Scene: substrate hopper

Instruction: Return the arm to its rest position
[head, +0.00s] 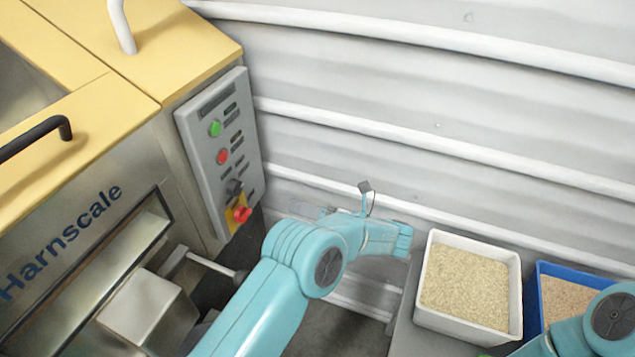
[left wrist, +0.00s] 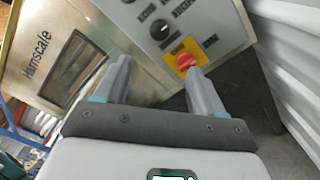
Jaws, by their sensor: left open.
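My left arm (head: 265,305), teal, comes up from the bottom of the head view and bends at a round joint in front of the ribbed wall. My left gripper (head: 308,209) is pale and hard to make out against the wall, pointing left toward the control panel (head: 220,150). In the left wrist view its two grey fingers (left wrist: 159,75) are apart with nothing between them. The panel's red knob on a yellow plate shows beyond the right finger. Part of my right arm (head: 590,325) shows at the lower right; its gripper is out of view.
The yellow-topped Harnscale hopper (head: 100,110) fills the left, with a black handle (head: 35,138) and a lever (head: 210,265) low on its front. A white bin (head: 425,300) of pale grain and a blue bin (head: 533,305) stand at right. The ribbed wall (head: 430,90) closes the back.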

